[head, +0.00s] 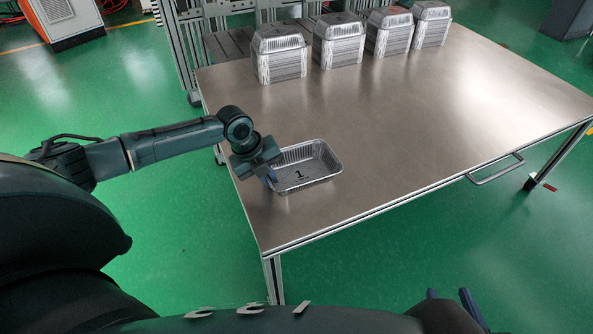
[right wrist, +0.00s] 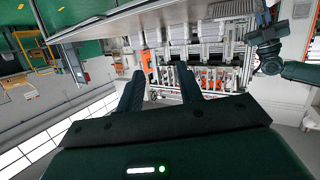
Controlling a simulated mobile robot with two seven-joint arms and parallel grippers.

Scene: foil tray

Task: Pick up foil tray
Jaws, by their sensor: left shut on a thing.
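A silver foil tray (head: 325,158), marked with a black 1 inside, is at the left front part of the metal table (head: 420,120). It looks upright and empty; I cannot tell whether it rests on the table or is slightly lifted. My left gripper (head: 272,180) is shut on the tray's left rim, with its fingertips partly hidden. My right gripper (head: 448,293) is away from the tray, below the table's front edge. In the right wrist view its two fingers (right wrist: 160,88) are apart with nothing between them. My left arm shows at the upper right there.
Several stacks of foil trays (head: 339,42) stand along the table's back edge. A metal frame rack (head: 190,45) is behind the table's left end. A handle (head: 496,169) sticks out from the front edge. The middle and right of the tabletop are clear.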

